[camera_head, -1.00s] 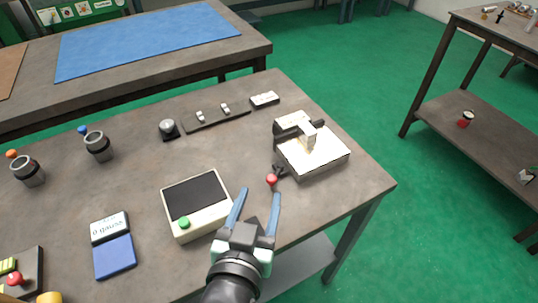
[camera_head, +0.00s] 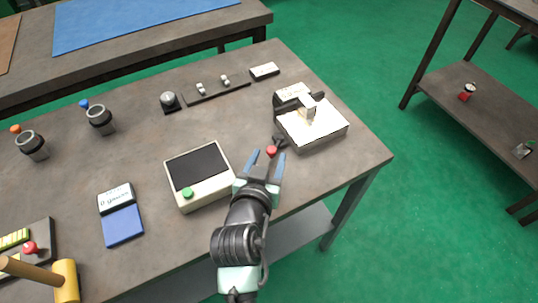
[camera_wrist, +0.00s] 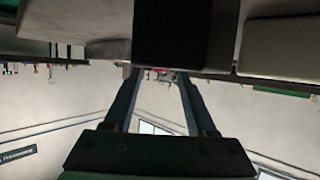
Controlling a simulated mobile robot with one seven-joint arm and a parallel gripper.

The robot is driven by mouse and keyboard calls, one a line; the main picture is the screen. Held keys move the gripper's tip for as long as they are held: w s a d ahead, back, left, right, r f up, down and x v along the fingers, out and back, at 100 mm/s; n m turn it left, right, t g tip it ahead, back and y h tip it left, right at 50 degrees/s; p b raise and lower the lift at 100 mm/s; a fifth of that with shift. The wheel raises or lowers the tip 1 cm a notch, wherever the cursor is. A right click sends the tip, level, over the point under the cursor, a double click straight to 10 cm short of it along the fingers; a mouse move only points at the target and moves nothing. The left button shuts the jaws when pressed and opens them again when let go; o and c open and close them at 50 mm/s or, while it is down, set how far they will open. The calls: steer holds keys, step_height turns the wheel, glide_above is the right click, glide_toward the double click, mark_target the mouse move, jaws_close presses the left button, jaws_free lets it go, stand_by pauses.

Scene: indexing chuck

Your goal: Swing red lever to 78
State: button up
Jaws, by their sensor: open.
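The red lever's ball knob (camera_head: 271,150) stands at the front left corner of a white-topped device (camera_head: 318,130) near the table's right end. A dark arm joins the knob to a small dark mount beside the device. My gripper (camera_head: 267,156) is open. In the head view its two blue fingertips lie on either side of the knob; I cannot tell whether they touch it. The wrist view shows the open fingers (camera_wrist: 158,82) with a small reddish patch between their tips, too small to identify. No scale or number reads on the device.
A cream box with a dark screen and green button (camera_head: 199,175) stands left of my gripper. A blue-and-white scale (camera_head: 121,214), dark cups (camera_head: 101,119), a mallet (camera_head: 62,278) and another red knob (camera_head: 29,248) are farther left. A bar with small knobs (camera_head: 216,89) lies behind.

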steer(key=shift+w+d+f, duration=0.1)
steer(key=shift+w+f, duration=0.15)
steer(key=shift+w, duration=0.4)
jaws_close()
stand_by(1.0)
